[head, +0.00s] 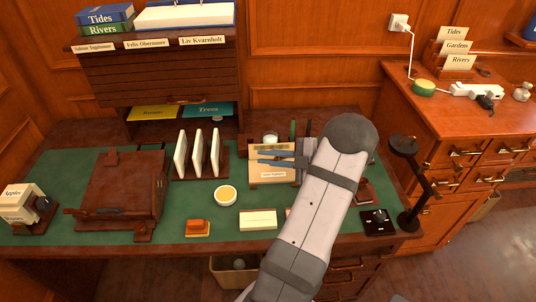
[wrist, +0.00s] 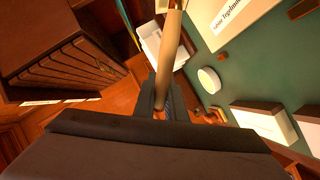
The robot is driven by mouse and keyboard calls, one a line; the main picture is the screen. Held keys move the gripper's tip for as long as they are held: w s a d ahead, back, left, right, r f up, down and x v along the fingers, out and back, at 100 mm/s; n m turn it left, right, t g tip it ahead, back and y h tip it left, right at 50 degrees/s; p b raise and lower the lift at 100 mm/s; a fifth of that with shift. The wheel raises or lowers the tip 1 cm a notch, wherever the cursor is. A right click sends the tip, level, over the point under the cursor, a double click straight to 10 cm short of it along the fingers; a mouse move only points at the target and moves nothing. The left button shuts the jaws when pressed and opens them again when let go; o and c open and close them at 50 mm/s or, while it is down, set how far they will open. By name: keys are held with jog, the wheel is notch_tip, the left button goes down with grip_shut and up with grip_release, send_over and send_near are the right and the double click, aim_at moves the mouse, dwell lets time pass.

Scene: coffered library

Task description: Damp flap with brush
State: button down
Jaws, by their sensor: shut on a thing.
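My gripper (head: 276,159) reaches in from the right over the middle of the desk in the head view. In the wrist view its dark jaws (wrist: 163,98) are shut on the tan, rod-like handle of the brush (wrist: 172,50). The brush's bristles cannot be made out, and I cannot tell the brush apart in the head view. A tan envelope (head: 258,179) with a white name label lies beneath my gripper, partly covered by it. Its flap cannot be told clearly. Whether the brush touches the envelope cannot be told.
A small glass pot (head: 270,138) stands behind the envelope. Upright white cards in a rack (head: 200,175) stand to its left, with a round cream dish (head: 225,196) in front. A slatted cabinet (head: 155,78) rises behind. A dark stand (head: 410,185) is at the right.

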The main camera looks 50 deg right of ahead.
jog(key=shift+s+a+r+p, duration=0.25)
jog(key=shift+s+a+p, duration=0.1)
jog(key=shift+s+a, duration=0.15)
jog(key=shift+s+a+r+p, duration=0.25)
jog(key=shift+s+a+p, duration=0.1)
jog(key=shift+s+a, duration=0.15)
jog(key=shift+w, duration=0.1)
